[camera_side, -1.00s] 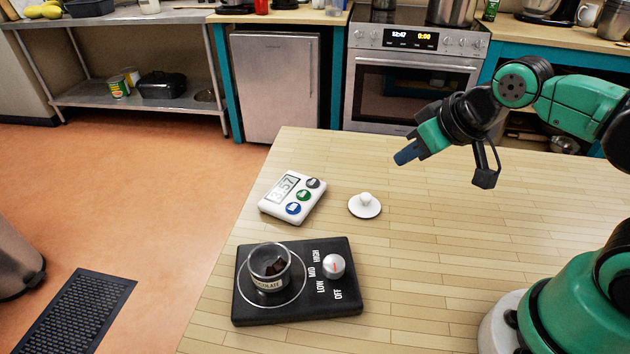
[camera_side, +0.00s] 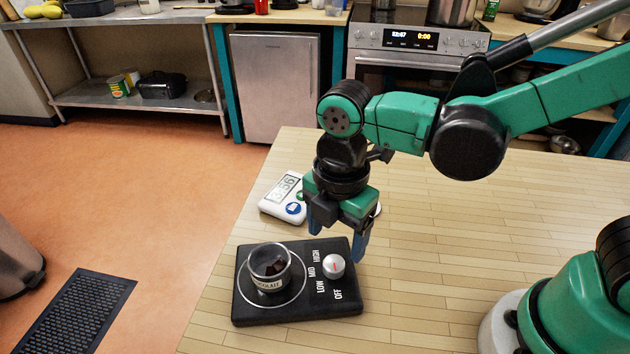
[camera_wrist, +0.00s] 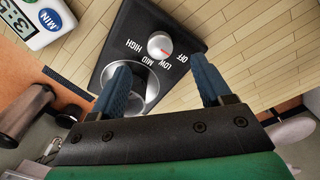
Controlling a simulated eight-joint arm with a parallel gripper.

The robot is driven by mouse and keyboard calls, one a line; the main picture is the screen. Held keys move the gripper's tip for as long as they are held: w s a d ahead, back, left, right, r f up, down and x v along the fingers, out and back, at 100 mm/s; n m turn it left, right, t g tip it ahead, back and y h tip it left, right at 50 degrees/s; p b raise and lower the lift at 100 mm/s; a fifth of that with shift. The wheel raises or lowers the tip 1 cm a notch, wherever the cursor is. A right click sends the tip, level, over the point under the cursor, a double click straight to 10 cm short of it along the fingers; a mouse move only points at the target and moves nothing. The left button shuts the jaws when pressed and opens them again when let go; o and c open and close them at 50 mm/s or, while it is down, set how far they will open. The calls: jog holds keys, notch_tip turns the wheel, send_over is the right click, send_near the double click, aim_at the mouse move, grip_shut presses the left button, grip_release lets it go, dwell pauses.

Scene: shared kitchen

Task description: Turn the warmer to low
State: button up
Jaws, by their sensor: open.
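The black warmer (camera_side: 296,306) lies on the wooden table, with labels HIGH, MID, LOW and OFF. Its silver knob (camera_side: 334,266) has a red mark; I cannot tell for certain which label it points to. A glass cup (camera_side: 268,268) labelled chocolate, with dark pieces inside, stands on the warmer's round plate. My gripper (camera_side: 338,238) points down above the warmer's far edge, open and empty, with its fingers apart. In the wrist view the knob (camera_wrist: 160,45) shows beyond and between the open fingertips (camera_wrist: 160,70), not touched. The cup (camera_wrist: 144,90) is partly behind the left finger.
A white timer (camera_side: 284,194) lies behind the warmer, partly hidden by my gripper. A white lid (camera_side: 378,209) is mostly hidden behind my gripper. The table's left edge is close to the warmer.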

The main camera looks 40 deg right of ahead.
aim_at(334, 263)
jog(key=shift+f, duration=2.75)
grip_shut()
